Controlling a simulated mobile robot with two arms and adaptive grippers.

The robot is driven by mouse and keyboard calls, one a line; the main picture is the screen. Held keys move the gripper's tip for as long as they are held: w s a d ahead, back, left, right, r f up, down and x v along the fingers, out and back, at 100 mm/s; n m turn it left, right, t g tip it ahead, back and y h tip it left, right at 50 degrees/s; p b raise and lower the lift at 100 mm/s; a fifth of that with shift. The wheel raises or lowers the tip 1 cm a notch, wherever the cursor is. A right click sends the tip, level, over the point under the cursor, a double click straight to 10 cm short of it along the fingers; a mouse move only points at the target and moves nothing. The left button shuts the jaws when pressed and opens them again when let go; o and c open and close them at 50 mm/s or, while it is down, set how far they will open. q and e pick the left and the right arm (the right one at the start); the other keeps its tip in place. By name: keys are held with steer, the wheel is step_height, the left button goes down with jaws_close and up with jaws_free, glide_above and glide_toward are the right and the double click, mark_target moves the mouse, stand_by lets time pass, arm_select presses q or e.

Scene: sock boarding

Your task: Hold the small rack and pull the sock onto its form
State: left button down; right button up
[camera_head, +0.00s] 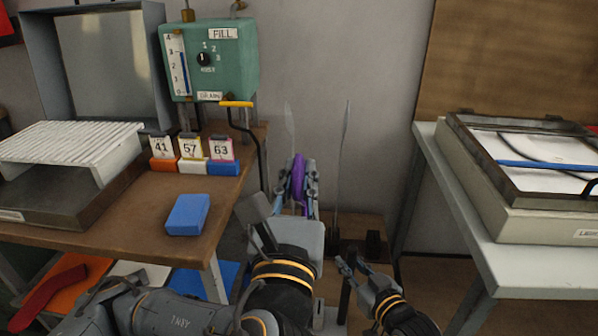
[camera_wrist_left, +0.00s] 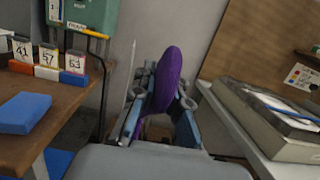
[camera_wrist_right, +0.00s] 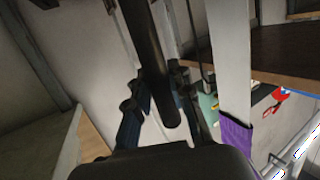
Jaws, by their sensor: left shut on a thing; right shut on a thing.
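The purple sock (camera_head: 298,178) is in my left gripper (camera_head: 297,192), which is shut on it. In the left wrist view the sock (camera_wrist_left: 167,80) bulges up between the fingers. Thin grey upright forms (camera_head: 345,150) stand by the wall; another form (camera_head: 289,125) is behind the sock. I cannot tell whether the sock is around it. The small rack (camera_head: 352,248) is low, brown and partly hidden by my arms. My right gripper (camera_head: 346,264) is shut on its dark post (camera_wrist_right: 152,60). A purple piece (camera_wrist_right: 236,138) shows beside a pale strip in the right wrist view.
On the left, a wooden table (camera_head: 120,220) holds a blue block (camera_head: 187,214), number cards (camera_head: 190,150) and a ribbed white tray (camera_head: 65,145). A green fill box (camera_head: 210,65) stands behind. A grey table (camera_head: 440,180) with a framed press (camera_head: 520,185) is on the right.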

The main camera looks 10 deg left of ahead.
arm_select(q)
steer(key=shift+f, duration=0.1)
steer(key=c, duration=1.8)
jaws_free()
steer(key=shift+f, duration=0.1)
steer(key=o, duration=0.5)
step_height(320, 180, up, 10)
steer(key=shift+r, duration=0.1)
